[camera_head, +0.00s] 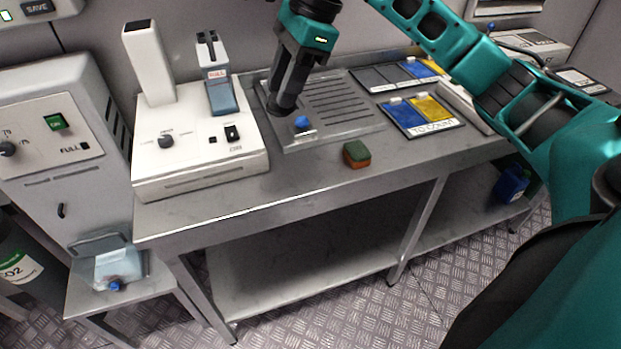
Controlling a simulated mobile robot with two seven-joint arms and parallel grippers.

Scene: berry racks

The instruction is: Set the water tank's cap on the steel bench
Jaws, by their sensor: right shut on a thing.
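My right gripper (286,103) reaches down over the grey ribbed tray on the steel bench (250,207). It is shut, and a small blue cap (303,123) shows at its fingertips, partly hidden by the dark fingers. I cannot tell whether the cap touches the tray below. A pale translucent tank (118,265) stands on a small low steel stand at lower left, with a blue round part (115,286) at its front. I cannot tell whether this is the water tank. My left gripper is not in view.
A white machine (200,168) stands on the bench's left end. A green and orange block (356,154) lies near the front edge. Blue and yellow pieces on a mat (440,128) are to the right. A blue container (512,183) stands on the lower shelf. The bench's front strip is mostly clear.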

